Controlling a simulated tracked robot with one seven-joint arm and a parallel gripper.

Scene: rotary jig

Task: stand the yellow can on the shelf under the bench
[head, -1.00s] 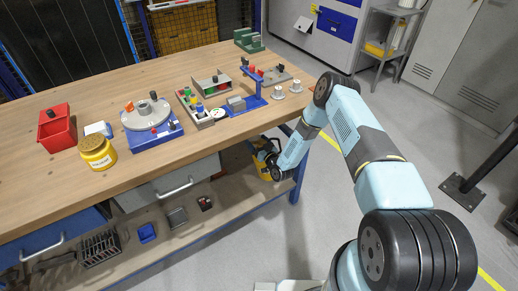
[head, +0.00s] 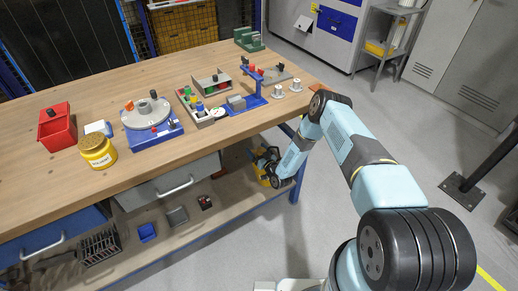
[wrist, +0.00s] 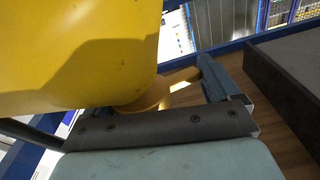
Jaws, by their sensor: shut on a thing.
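The yellow can (head: 263,181) is at the right end of the lower shelf (head: 235,204) under the bench, partly hidden behind my gripper (head: 267,164). In the wrist view, its large yellow body (wrist: 80,50) fills the upper left, and a narrower yellow part (wrist: 160,95) lies between the jaws of my gripper (wrist: 150,100). My gripper is shut on the can. I cannot tell whether the can's base touches the shelf. A yellow jar with a white label (head: 97,152) stands on the bench top.
The bench top (head: 120,80) overhangs the shelf, and a blue bench leg (head: 297,180) is close right of my wrist. The shelf holds a black rack (head: 100,247), a blue bin (head: 147,232), a grey bin (head: 177,216) and a small dark box (head: 205,202). A grey drawer (head: 170,184) hangs above.

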